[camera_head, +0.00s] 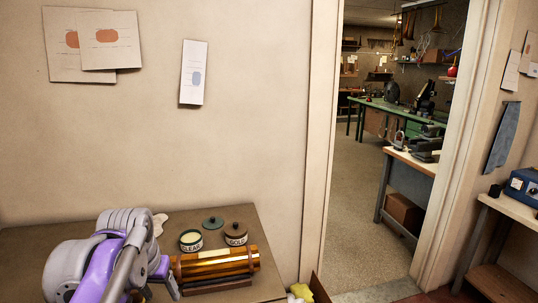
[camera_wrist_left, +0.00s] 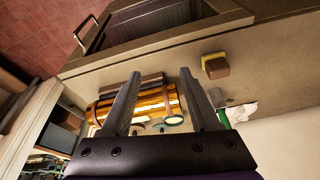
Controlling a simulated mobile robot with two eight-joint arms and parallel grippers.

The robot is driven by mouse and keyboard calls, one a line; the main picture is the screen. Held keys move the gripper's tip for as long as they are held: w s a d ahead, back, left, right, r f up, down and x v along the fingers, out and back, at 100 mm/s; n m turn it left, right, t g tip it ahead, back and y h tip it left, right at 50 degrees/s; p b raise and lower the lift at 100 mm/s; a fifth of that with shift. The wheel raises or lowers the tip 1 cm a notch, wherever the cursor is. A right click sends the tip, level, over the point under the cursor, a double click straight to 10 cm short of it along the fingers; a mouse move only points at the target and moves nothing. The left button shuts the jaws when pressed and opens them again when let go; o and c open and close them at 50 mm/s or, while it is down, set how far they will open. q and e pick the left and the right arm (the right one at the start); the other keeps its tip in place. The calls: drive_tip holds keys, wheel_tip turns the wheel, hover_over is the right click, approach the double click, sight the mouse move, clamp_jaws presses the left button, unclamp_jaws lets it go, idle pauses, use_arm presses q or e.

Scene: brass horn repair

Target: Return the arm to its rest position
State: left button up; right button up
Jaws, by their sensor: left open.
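My left arm, white and purple, comes in from the left in the head view and reaches over the brown bench. Its gripper (camera_head: 163,278) is largely hidden behind the arm there. In the left wrist view the two dark fingers of my left gripper (camera_wrist_left: 160,72) stand wide apart with nothing held between them. A shiny brass-coloured cylinder bundle with dark bands (camera_head: 215,263) lies just right of the gripper; it also shows beyond the fingers in the wrist view (camera_wrist_left: 152,102). My right gripper is not in view.
On the bench (camera_head: 265,270) stand an open pale jar (camera_head: 191,241) and a brown jar (camera_head: 235,234), with a greenish lid (camera_head: 213,222) nearby. The wrist view shows a yellow-and-brown block (camera_wrist_left: 216,66). A doorway (camera_head: 350,200) opens on the right onto a workshop.

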use_arm(q)
drive_tip(key=s+d+f+t, duration=0.1)
drive_tip(key=s+d+f, duration=0.1)
drive_tip(key=s+f, duration=0.6)
drive_tip(key=s+d+f+t, duration=0.1)
drive_tip(key=s+d+f, duration=0.2)
drive_tip(key=s+f, duration=0.4)
wheel_tip(320, 180, down, 4)
drive_tip(key=shift+s+d+r+t, duration=0.2)
drive_tip(key=shift+s+d+t, duration=0.05)
drive_tip(key=shift+s+t, duration=0.1)
